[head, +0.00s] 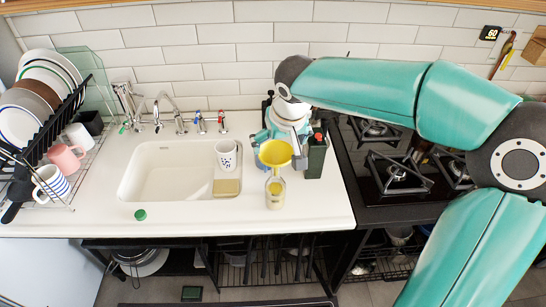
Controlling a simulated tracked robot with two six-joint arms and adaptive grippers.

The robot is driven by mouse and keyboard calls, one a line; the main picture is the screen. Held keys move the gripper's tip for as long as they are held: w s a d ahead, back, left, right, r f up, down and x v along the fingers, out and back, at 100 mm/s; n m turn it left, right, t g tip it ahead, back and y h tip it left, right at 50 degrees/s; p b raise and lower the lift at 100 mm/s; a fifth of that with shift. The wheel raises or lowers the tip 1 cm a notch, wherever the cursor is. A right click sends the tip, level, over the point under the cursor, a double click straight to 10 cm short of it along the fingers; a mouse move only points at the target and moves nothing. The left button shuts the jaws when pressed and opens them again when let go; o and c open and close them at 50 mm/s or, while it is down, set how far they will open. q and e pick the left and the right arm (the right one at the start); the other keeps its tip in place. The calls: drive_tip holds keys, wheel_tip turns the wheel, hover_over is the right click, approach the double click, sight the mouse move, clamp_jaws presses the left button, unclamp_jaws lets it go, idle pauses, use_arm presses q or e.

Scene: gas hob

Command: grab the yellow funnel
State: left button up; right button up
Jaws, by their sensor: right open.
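The yellow funnel (275,152) stands upright with its wide mouth up, at the right end of the white counter, right of the sink. Its spout points down into or just above a clear bottle (275,194) with something yellowish in it; I cannot tell which. My right gripper (284,138) is open and points down right behind the funnel. Whether its fingers touch the funnel cannot be made out. My left gripper is not in view.
A dark green bottle (316,157) stands close to the right of the funnel. A speckled cup (226,154) and a sponge (226,188) are at the sink's right side. The black gas hob (395,175) lies further right. A dish rack (62,160) stands left.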

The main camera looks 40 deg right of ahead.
sight(275, 160)
drive_tip(key=shift+p+x, duration=0.6)
drive_tip(key=shift+x, duration=2.55)
drive_tip(key=c, duration=0.7)
